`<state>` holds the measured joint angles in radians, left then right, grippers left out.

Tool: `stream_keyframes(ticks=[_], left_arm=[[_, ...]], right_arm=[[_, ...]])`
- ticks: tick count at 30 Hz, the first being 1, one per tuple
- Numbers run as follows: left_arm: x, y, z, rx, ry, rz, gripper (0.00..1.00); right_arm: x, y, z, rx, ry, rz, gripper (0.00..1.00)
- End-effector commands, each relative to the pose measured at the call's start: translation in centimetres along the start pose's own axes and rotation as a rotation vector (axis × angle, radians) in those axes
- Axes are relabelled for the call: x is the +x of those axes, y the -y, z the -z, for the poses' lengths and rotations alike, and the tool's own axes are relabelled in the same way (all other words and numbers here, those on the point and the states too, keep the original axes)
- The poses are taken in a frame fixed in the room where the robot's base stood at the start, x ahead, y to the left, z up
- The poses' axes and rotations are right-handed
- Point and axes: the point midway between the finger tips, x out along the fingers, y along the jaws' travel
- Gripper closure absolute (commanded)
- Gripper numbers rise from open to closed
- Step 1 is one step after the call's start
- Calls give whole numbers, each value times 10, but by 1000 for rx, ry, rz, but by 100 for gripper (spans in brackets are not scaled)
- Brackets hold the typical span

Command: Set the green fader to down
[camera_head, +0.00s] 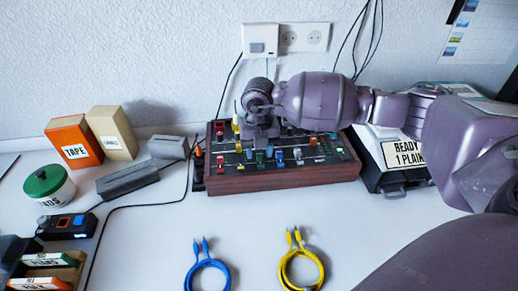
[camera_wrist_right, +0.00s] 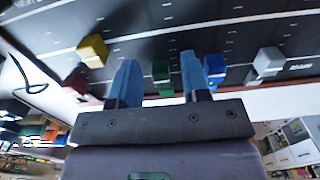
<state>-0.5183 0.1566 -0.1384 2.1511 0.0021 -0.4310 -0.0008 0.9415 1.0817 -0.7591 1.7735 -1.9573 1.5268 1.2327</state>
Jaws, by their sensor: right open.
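The dark control panel with wooden sides (camera_head: 330,176) stands on the table near the wall. The green fader (camera_head: 261,158) shows in its front part, beside a blue fader (camera_head: 279,159). My right gripper (camera_head: 262,133) reaches over the panel from the right, pointing down. In the right wrist view, its two blue fingers (camera_wrist_right: 160,68) are apart. The green fader (camera_wrist_right: 161,74) shows between them, and the blue fader (camera_wrist_right: 215,67) lies just outside the right finger. Whether the fingers touch the green fader cannot be told. My left gripper is out of view.
Yellow (camera_wrist_right: 92,50) and white (camera_wrist_right: 267,62) faders stand farther out on either side. Grey blocks (camera_head: 128,180) lie at left. Blue (camera_head: 208,268) and yellow (camera_head: 301,266) cables lie in front.

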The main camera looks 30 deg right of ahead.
Motion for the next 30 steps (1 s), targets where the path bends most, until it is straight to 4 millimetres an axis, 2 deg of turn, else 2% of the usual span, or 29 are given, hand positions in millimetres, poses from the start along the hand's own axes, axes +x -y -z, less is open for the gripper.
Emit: stream_keyframes(ticks=[5, 10, 18, 24, 30], left_arm=[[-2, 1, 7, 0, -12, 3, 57], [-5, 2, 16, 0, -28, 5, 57], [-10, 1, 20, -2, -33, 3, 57], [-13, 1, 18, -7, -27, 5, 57], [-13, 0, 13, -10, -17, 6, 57]], right_arm=[[-14, 0, -1, 0, 5, -2, 57], [-44, 0, -1, 0, 9, -3, 57], [-90, 0, 0, 0, 5, -2, 57], [-106, 0, 0, 0, 2, -1, 57], [-108, 0, 0, 0, 0, 0, 57]])
